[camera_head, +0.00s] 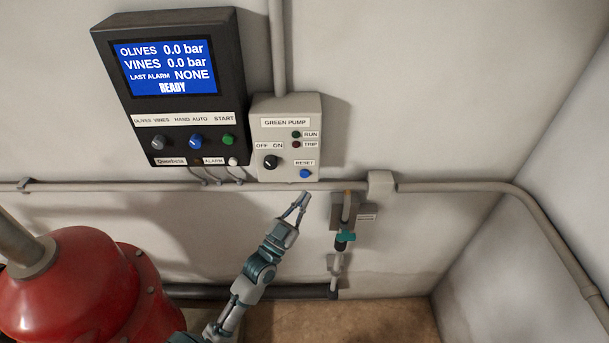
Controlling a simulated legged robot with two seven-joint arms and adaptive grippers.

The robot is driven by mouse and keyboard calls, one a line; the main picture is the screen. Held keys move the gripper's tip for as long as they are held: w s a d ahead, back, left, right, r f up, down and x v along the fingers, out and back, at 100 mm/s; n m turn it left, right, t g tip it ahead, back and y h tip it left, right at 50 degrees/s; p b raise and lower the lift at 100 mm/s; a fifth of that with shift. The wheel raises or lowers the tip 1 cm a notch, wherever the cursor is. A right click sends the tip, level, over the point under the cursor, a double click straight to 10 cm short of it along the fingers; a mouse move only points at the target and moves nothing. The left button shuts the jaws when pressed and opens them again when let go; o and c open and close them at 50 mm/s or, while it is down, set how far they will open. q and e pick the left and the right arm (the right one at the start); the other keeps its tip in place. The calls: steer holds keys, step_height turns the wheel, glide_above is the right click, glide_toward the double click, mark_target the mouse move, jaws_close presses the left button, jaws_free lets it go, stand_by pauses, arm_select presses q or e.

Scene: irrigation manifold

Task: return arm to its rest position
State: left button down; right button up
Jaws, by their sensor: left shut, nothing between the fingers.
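My left arm reaches up from the bottom of the head view. Its gripper (299,203) is shut and empty, with the fingers pointing up and a little right. The fingertips are just below the grey conduit (440,187) in the picture. Above them is the green pump box (261,137) with its black off/on knob (270,162) and blue reset button (305,173). The gripper appears apart from the box, though the exact gap cannot be told. My right gripper is not in view.
A dark control panel (180,122) reads READY with 0.0 bar on both lines. A pipe fitting with a teal valve (345,237) is close to the gripper's right. A red tank (75,290) stands at lower left. The brown floor (350,322) is partly clear.

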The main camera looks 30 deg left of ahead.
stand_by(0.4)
arm_select(q)
steer(key=w+a+f+n+g+y+b, duration=0.1)
steer(key=w+f+g, duration=0.1)
steer(key=f, duration=0.9)
steer(key=w+f+n+g+y, duration=0.1)
steer(key=w+f+g, duration=0.15)
steer(key=f, duration=0.95)
steer(key=s+d+f+g+b, duration=0.1)
steer(key=s+f+g, duration=0.25)
steer(key=f, duration=0.95)
steer(key=s+d+f+g, duration=0.1)
steer(key=s+f+g, duration=0.25)
steer(key=f, duration=1.05)
steer(key=s+d+f+g+b, duration=0.1)
steer(key=s+f+g, duration=0.2)
steer(key=s+f, duration=0.7)
steer(key=s+d+f+g, duration=0.2)
steer(key=s+f+g, duration=0.1)
steer(key=s+f, duration=0.7)
steer(key=s+f+g, duration=0.2)
steer(key=s+f, duration=0.2)
steer(key=s, duration=0.7)
steer(key=s+d+f+g+b, duration=0.1)
steer(key=s+f+g, duration=0.2)
steer(key=s, duration=0.8)
steer(key=shift+d+f+m, duration=0.2)
steer(key=shift+f+m, duration=0.1)
steer(key=shift+f, duration=0.65)
